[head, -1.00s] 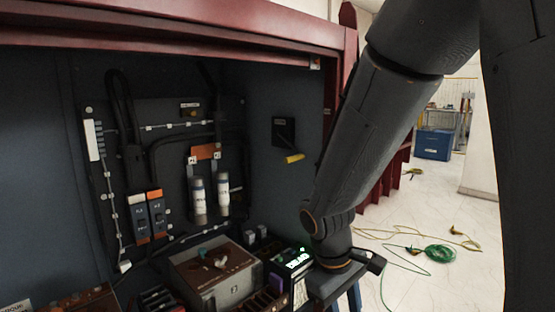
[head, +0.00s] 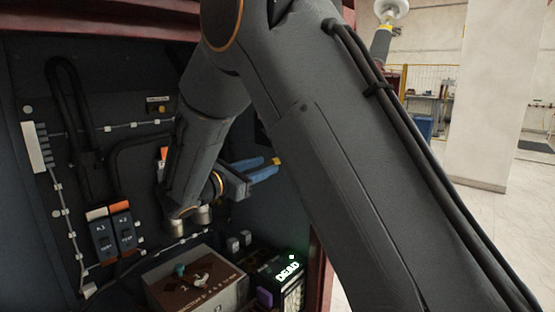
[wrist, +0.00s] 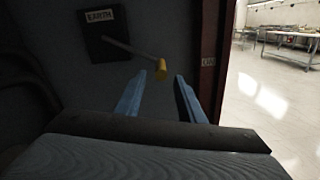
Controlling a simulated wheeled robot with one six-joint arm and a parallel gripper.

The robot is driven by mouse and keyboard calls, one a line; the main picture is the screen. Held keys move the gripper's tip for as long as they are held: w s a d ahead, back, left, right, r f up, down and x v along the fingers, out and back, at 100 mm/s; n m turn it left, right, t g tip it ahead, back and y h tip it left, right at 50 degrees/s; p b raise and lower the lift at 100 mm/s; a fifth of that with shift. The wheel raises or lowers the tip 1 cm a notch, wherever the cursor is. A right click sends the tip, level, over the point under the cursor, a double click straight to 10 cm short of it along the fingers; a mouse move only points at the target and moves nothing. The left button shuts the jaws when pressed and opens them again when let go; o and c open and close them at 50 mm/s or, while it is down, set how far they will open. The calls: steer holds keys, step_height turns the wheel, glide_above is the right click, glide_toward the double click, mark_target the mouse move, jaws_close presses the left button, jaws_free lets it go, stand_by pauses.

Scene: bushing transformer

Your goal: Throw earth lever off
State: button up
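The earth lever is a grey rod with a yellow grip (wrist: 161,69). It slants down to the right from a dark plate (wrist: 104,36) labelled EARTH on the cabinet's inner side wall. My gripper (wrist: 160,77) is open, with a blue finger on either side of the yellow grip in the wrist view. The grip shows just ahead of the fingertips; whether it is between them in depth I cannot tell. In the head view my gripper (head: 275,167) is side-on, and a bit of yellow grip (head: 277,160) shows at its tips. My arm hides the plate there.
A red cabinet post (wrist: 213,60) marked ON stands close right of the fingers. Below, a brown-topped box (head: 195,280) and a lit DEAD indicator (head: 288,272) sit on the cabinet floor. Switches (head: 112,232) are on the back panel. Open floor lies right.

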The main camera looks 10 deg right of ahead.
steer(key=p+x, duration=0.2)
steer(key=x, duration=0.5)
steer(key=shift+w+d, duration=0.1)
steer(key=shift+d, duration=0.15)
jaws_close()
